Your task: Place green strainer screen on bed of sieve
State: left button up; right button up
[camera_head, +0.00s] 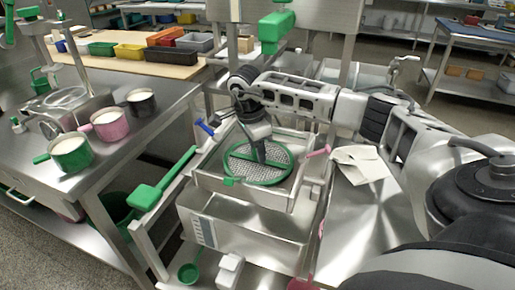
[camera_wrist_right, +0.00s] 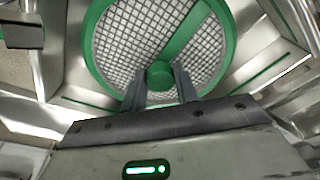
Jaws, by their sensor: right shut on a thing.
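The green strainer screen (camera_head: 275,172) is a round mesh disc with a green rim and a green bar across it. In the head view it lies within the square metal frame of the sieve (camera_head: 216,182). I cannot tell whether it rests on the bed or hangs just above it. My right gripper (camera_head: 261,158) comes down over its middle. In the right wrist view the screen (camera_wrist_right: 115,45) fills the upper part, and the right gripper (camera_wrist_right: 160,82) is shut on its green central knob. My left gripper is not in view.
A steel table at left holds green, pink and black pots (camera_head: 110,125). A green-handled lever (camera_head: 150,194) sticks out left of the sieve. Blue and pink handles (camera_head: 318,152) flank the frame. A pale cloth (camera_head: 360,163) lies on the steel surface at right. Coloured bins stand behind.

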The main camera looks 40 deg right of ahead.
aim_at(252, 161)
jog(key=shift+f, duration=0.15)
jog(key=o, duration=1.1)
jog(key=shift+r, duration=0.35)
jog(key=r, duration=0.3)
jog(key=a+r, duration=0.1)
jog(key=r, duration=0.7)
jog(key=shift+w+a+r, duration=0.25)
jog(key=shift+w+a, duration=0.05)
jog(key=shift+a, duration=0.05)
jog(key=shift+s, duration=0.1)
